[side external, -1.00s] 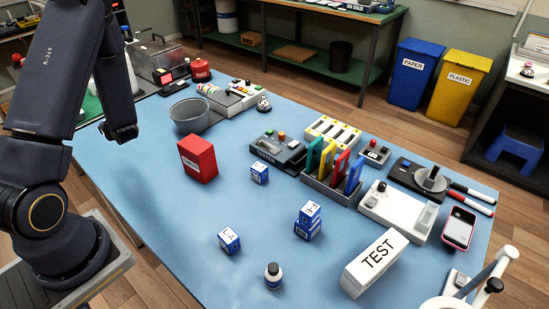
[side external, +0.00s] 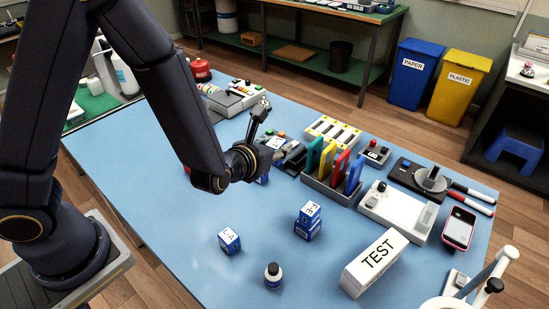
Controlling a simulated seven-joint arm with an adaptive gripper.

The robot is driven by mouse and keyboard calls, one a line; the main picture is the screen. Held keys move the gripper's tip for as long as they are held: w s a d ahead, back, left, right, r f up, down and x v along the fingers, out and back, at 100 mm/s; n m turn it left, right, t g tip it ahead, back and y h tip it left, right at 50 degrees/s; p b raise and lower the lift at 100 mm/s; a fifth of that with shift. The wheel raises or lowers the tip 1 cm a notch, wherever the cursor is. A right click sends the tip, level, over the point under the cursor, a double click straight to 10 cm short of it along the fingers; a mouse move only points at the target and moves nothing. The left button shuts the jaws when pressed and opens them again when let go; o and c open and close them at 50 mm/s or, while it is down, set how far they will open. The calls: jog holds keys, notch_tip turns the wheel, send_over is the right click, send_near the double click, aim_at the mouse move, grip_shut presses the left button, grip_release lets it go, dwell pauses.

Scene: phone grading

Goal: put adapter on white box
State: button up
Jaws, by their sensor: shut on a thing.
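The white box (side external: 374,263), marked TEST, lies at the front right of the blue table. My gripper (side external: 259,112) is at the far side of the table, well away from the box. It points away from the camera and is small and partly hidden by my wrist. It is shut on a small dark and grey thing (side external: 264,101), seemingly the adapter, beside the grey button device. The fingers and the exact hold are too small to make out.
Stacked blue boxes (side external: 307,221), a single blue box (side external: 229,241) and a small bottle (side external: 273,275) stand in front. A rack of coloured cards (side external: 335,187) and a white instrument (side external: 396,211) are at the right. Bare table (side external: 170,215) shows at the left.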

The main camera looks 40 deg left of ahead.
jog(key=s+d+r+m+h, duration=0.2)
jog(key=s+d+m+h, duration=0.15)
jog(key=s+d, duration=0.45)
jog(key=s+d+r+m+h, duration=0.1)
jog(key=s+d+m+h, duration=0.25)
jog(key=d, duration=0.95)
send_over(379, 254)
jog(key=shift+n+g, duration=0.3)
jog(key=shift+g, duration=0.1)
jog(key=f, duration=0.8)
jog(key=shift+s+a+f, duration=0.2)
jog(key=shift+s+a, duration=0.1)
jog(key=shift+s, duration=0.05)
jog(key=shift+w+d+f, duration=0.25)
jog(key=shift+w+f, duration=0.1)
jog(key=shift+f, duration=0.15)
jog(key=shift+w+f, duration=0.1)
jog(key=shift+f, duration=1.45)
jog(key=shift+f, duration=0.1)
jog(key=o, duration=1.1)
jog(key=shift+c, duration=0.2)
